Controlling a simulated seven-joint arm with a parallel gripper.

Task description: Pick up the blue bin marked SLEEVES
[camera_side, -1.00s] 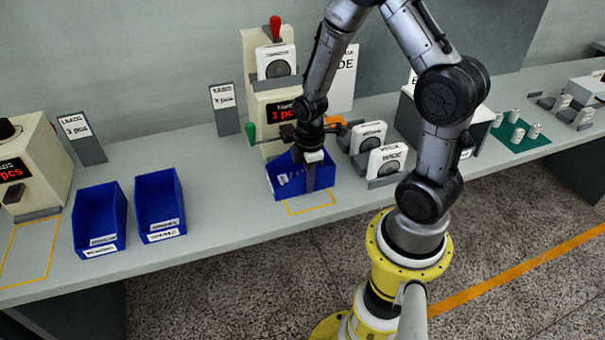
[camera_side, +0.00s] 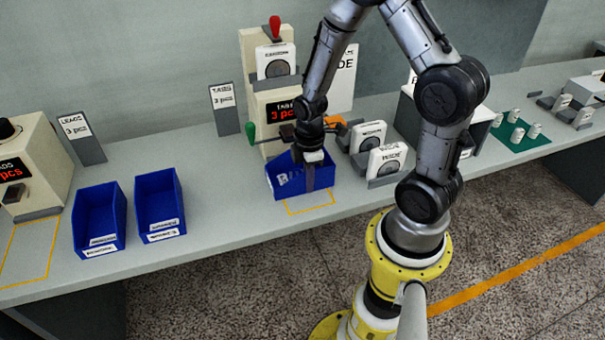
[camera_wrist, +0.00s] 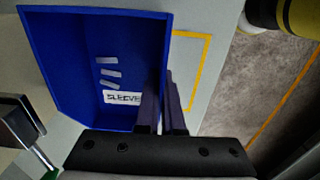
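The blue bin marked SLEEVES (camera_wrist: 95,50) fills the left of the wrist view, with a white label and 3 small white pieces inside it. In the side view the blue bin (camera_side: 287,187) stands on the bench below the 3 pcs display, partly behind my gripper (camera_side: 310,182). My gripper (camera_wrist: 163,110) points down at the bin's near wall. One finger is inside the bin and one outside, with the wall between them, and they look shut on it. The bin appears to rest on the bench; any gap beneath is hidden.
Two other blue bins (camera_side: 100,222) (camera_side: 160,205) stand to the left. A dispenser (camera_side: 272,85) with a red knob is behind the bin. White boxed stands (camera_side: 386,162) are close on its right. A yellow outline (camera_side: 310,208) marks the bench in front.

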